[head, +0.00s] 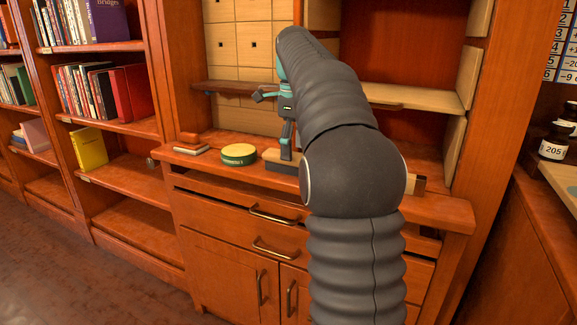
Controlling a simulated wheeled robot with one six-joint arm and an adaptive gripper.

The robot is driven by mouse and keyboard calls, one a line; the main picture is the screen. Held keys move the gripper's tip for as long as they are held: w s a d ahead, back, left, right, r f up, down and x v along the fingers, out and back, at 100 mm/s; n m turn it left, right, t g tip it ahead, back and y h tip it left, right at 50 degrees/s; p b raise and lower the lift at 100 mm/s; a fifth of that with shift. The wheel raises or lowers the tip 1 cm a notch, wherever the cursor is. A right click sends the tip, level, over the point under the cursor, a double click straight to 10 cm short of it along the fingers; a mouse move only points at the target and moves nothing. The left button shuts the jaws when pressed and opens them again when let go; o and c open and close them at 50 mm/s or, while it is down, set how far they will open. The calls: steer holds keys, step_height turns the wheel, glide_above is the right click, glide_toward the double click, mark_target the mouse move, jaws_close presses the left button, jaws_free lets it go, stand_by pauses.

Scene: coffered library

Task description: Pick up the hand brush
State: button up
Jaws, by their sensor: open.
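My gripper (286,152) hangs from the bent arm over the wooden counter, with teal parts and a dark finger pointing down. It is open.
A round green and yellow tin (239,154) stands just left of the grey block. A wooden shelf (235,89) crosses behind the gripper. Bookshelves (115,185) stand at left; a labelled jar (553,149) is at right.

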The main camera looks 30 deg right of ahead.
steer(key=shift+a+f+b, duration=0.2)
steer(key=shift+f+b, duration=0.25)
steer(key=shift+f, duration=1.5)
steer(key=shift+c, duration=0.5)
steer(key=c, duration=1.2)
step_height(320, 180, up, 10)
steer(key=p, duration=0.3)
steer(key=shift+p, duration=0.35)
